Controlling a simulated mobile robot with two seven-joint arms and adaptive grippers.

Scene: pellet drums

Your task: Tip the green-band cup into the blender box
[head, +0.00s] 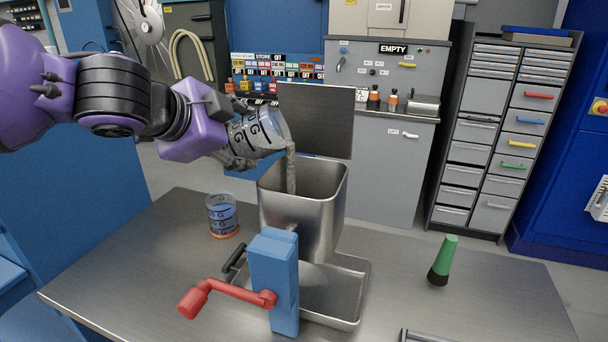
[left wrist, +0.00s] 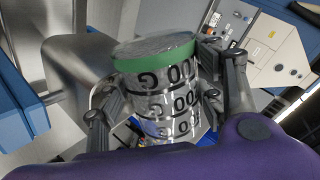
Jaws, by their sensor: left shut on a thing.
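The green-band cup (head: 258,132) is clear with black markings, and its green band (left wrist: 155,66) shows at one end in the left wrist view. My left gripper (head: 236,146) is shut on the cup's sides and holds it tipped over, mouth to the right, above the blender box. A stream of grey pellets (head: 291,172) falls from the mouth into the blender box (head: 303,219), an open-topped steel box. The lid (head: 315,122) stands up at its back. How full the box is cannot be seen. My right gripper is not in view.
A cup with an orange band (head: 222,216) stands on the steel table (head: 440,310), left of the box. A blue post (head: 273,283) with a red crank (head: 228,290) stands in front. A steel tray (head: 350,285) lies under the box. A green-handled tool (head: 442,261) stands right.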

